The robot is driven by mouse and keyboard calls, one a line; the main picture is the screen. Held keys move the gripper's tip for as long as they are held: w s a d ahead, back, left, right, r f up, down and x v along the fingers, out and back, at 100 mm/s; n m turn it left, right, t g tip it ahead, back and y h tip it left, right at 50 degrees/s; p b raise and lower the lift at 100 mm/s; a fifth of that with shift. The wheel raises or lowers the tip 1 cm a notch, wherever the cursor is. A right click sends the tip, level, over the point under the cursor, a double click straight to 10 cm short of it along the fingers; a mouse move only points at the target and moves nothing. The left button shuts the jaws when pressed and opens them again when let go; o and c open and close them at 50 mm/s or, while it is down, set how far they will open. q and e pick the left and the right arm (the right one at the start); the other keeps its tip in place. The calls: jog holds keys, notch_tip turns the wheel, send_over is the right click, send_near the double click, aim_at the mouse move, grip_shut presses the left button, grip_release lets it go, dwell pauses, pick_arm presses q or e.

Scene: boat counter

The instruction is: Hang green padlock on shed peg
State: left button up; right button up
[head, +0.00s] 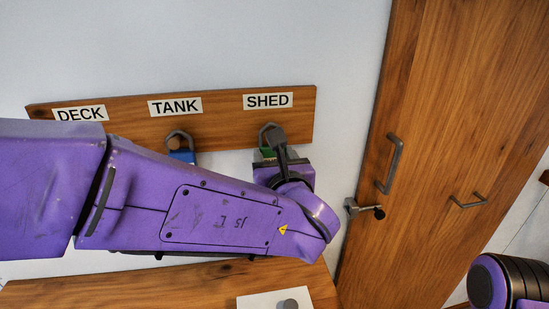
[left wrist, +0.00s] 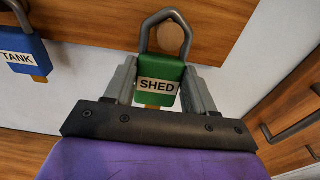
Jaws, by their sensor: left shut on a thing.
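The green padlock (left wrist: 158,84), labelled SHED, is between the two fingers of my left gripper (left wrist: 158,72), which is shut on its body. In the left wrist view its grey shackle frames the round end of the shed peg (left wrist: 172,38); I cannot tell how far onto the peg it sits. In the head view the green padlock (head: 267,152) is mostly hidden behind my left gripper (head: 280,157), just below the SHED label (head: 268,101). My right gripper is out of view.
A blue padlock (head: 183,156) hangs under the TANK label (head: 175,106) on the wooden board (head: 222,122). The DECK peg is hidden by my arm. A wooden door (head: 440,130) with handles stands at right. A white plate (head: 257,301) lies on the counter (head: 160,292).

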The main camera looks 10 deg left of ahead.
pick_arm(q)
jog(key=o, duration=1.1)
